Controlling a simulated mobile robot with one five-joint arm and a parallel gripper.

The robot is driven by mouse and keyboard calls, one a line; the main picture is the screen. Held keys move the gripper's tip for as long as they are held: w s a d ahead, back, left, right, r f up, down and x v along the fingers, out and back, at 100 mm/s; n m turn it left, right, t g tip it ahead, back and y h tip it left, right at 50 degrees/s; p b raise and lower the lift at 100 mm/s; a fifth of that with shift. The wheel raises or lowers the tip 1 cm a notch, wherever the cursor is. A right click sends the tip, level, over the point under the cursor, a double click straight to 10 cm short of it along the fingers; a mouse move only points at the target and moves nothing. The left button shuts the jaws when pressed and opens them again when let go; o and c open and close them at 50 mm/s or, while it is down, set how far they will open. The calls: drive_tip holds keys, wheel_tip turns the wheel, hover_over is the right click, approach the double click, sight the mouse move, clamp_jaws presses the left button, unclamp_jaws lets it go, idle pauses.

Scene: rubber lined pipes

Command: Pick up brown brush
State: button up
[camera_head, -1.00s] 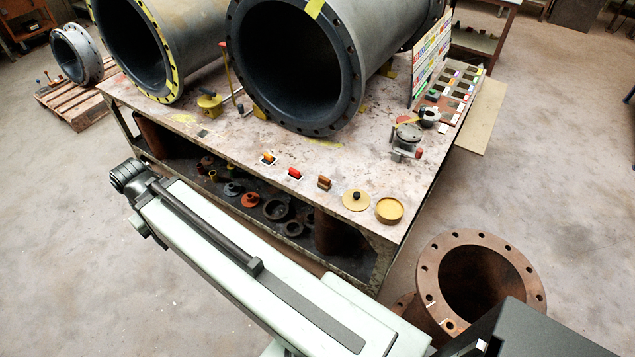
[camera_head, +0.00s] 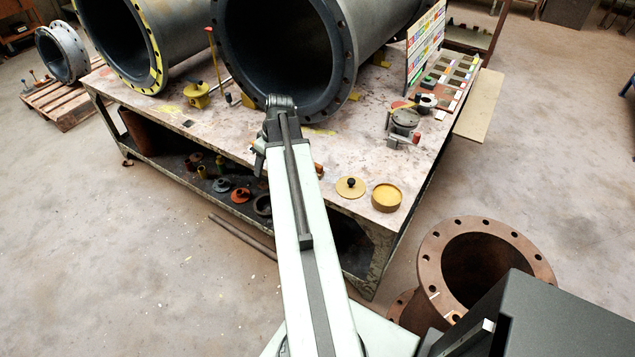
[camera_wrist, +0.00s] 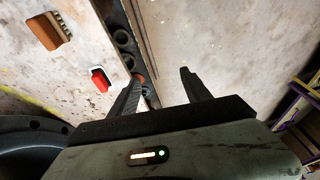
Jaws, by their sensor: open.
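The brown brush (camera_wrist: 47,31) lies on the table on a white patch, at the upper left of the wrist view. In the head view only a small brown end of it (camera_head: 319,168) shows beside my arm, which hides the rest. A red brush-like item (camera_wrist: 100,80) lies between it and my gripper in the wrist view. My gripper (camera_wrist: 160,78) is open and empty, its fingers apart, to the lower right of the brush. In the wrist view its left finger overlaps the table edge and lower shelf, its right finger the floor.
The table (camera_head: 345,150) bears large flanged pipes (camera_head: 285,55), a yellow knobbed disc (camera_head: 350,187), a yellow round dish (camera_head: 387,196) and a grey valve (camera_head: 404,124). Several round parts sit on the lower shelf. A rusty flanged pipe (camera_head: 440,262) stands on the floor at right.

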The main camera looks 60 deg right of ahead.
drive_tip(key=t+h+b, duration=0.1)
drive_tip(key=t+b, duration=0.1)
drive_tip(key=b, duration=0.1)
hover_over(318, 165)
drive_tip(key=s, duration=0.3)
drive_tip(key=f, duration=0.3)
drive_tip(key=shift+w+a+f, duration=0.1)
drive_tip(key=shift+a+f, duration=0.05)
drive_tip(key=shift+a, duration=0.05)
drive_tip(key=shift+b+x, duration=0.95)
drive_tip(key=shift+x, duration=0.3)
drive_tip(key=b+x, duration=0.5)
drive_tip(key=shift+w+d+f, duration=0.15)
drive_tip(key=shift+f, duration=0.15)
drive_tip(key=shift+r, duration=0.2)
clamp_jaws()
